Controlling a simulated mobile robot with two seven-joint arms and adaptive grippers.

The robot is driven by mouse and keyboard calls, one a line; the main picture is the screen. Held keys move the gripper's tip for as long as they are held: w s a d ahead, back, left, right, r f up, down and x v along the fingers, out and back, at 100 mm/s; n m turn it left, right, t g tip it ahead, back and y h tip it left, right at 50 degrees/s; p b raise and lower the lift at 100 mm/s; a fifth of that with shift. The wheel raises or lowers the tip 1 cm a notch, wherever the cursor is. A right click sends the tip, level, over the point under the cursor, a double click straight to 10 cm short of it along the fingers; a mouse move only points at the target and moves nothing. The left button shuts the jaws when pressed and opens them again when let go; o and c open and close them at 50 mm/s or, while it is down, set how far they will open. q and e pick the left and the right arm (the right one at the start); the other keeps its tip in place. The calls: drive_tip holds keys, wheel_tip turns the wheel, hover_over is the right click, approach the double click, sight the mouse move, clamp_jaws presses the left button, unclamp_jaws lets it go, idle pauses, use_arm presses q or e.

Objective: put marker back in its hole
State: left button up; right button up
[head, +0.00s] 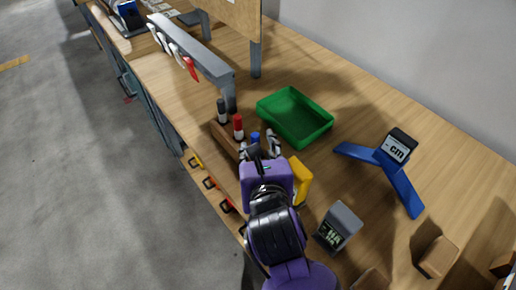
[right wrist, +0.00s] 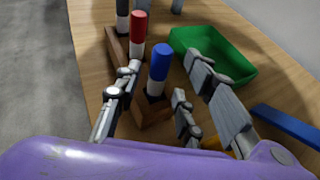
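The blue marker (head: 256,137) stands upright at the near end of the wooden holder (head: 224,138), cap up; in the right wrist view the blue marker (right wrist: 160,62) shows its white lower body going down into the holder (right wrist: 152,113). My right gripper (head: 259,146) is open, its fingers (right wrist: 165,68) spread on either side of the blue marker with gaps visible. A red marker (head: 238,125) and a black marker (head: 222,111) stand in the holder beyond it. Whether the blue marker is fully seated cannot be told. My left gripper is not in view.
A green tray (head: 322,133) lies right of the holder. A yellow object (head: 300,181) is close beside my right gripper. A blue stand (head: 400,185), a grey meter (head: 338,226) and a wooden block (head: 438,257) are further right. The bench's edge is just left of the holder.

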drive_tip(key=v, duration=0.7)
drive_tip(key=shift+s, duration=0.25)
idle(0.6)
